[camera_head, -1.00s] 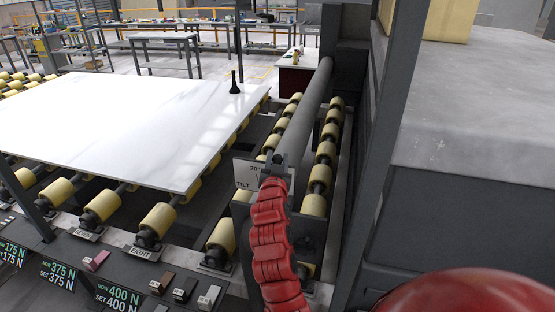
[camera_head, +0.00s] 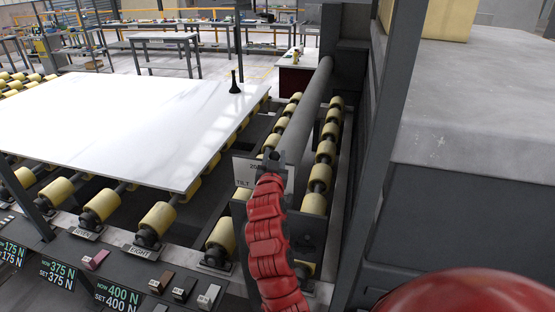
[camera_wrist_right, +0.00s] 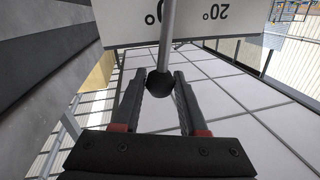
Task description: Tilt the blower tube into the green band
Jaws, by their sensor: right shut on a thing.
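The blower tube (camera_head: 307,120) is a long grey cylinder running between two rows of yellow rollers, beside the dark machine. A white scale plate marked TILT (camera_head: 244,183) stands at its near end. In the right wrist view the plate (camera_wrist_right: 185,27) shows "0°" and "20°"; no green band is visible. A grey rod (camera_wrist_right: 166,45) passes in front of the plate and ends in a dark ball knob (camera_wrist_right: 161,82). My right gripper (camera_head: 273,158) is at the plate, its fingers (camera_wrist_right: 161,85) shut on the knob. My left gripper is not in view.
A white stone slab (camera_head: 140,120) lies on yellow rollers at the left, with a small black object (camera_head: 235,84) on it. A control ledge with force displays (camera_head: 118,297) and small levers runs along the front. The dark machine housing (camera_head: 460,200) closes off the right side.

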